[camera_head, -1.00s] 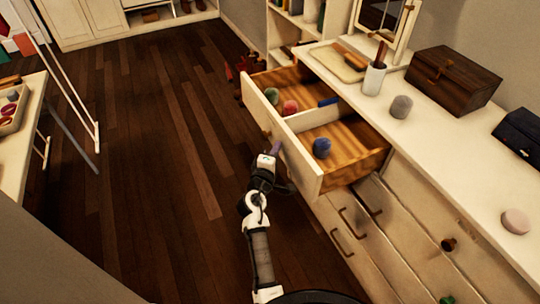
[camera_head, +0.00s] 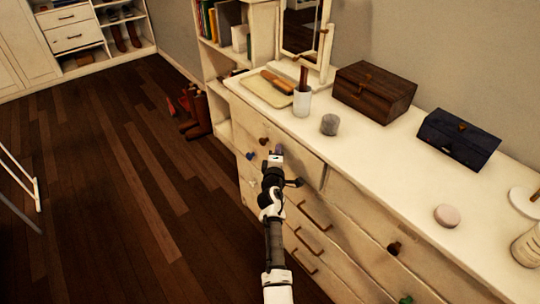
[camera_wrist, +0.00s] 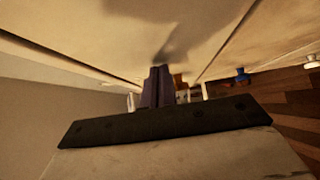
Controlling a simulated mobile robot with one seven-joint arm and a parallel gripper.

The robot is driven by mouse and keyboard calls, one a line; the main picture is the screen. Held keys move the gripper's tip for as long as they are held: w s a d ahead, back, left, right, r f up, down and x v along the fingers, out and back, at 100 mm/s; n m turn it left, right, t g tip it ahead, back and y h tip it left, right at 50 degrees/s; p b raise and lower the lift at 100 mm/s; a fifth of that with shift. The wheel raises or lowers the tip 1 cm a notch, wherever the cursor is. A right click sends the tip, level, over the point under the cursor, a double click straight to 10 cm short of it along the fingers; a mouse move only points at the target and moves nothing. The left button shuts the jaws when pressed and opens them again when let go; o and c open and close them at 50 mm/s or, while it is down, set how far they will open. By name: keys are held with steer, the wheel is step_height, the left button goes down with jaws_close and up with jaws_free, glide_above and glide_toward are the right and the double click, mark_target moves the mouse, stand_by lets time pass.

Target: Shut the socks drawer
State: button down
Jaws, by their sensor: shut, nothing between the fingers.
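The socks drawer (camera_head: 298,160) is the top left drawer of the cream dresser. Its front looks flush with the dresser in the head view, and its inside and the socks are hidden. A brown knob (camera_head: 263,140) shows on its front. My gripper (camera_head: 278,149) is shut and empty, with its tips at the drawer front to the right of that knob. In the wrist view the closed fingers (camera_wrist: 156,84) point along the pale drawer front (camera_wrist: 100,35); I cannot tell whether they touch it.
The dresser top (camera_head: 365,150) holds a white cup (camera_head: 302,102), a grey candle (camera_head: 329,125), a wooden box (camera_head: 374,90) and a dark blue box (camera_head: 460,138). Handles (camera_head: 313,214) and a blue knob (camera_head: 250,156) stick out below. Boots (camera_head: 193,115) stand left of the dresser.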

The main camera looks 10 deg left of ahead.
steer(key=shift+w+d+r, duration=0.15)
steer(key=shift+w+d, duration=0.5)
steer(key=shift+w, duration=0.05)
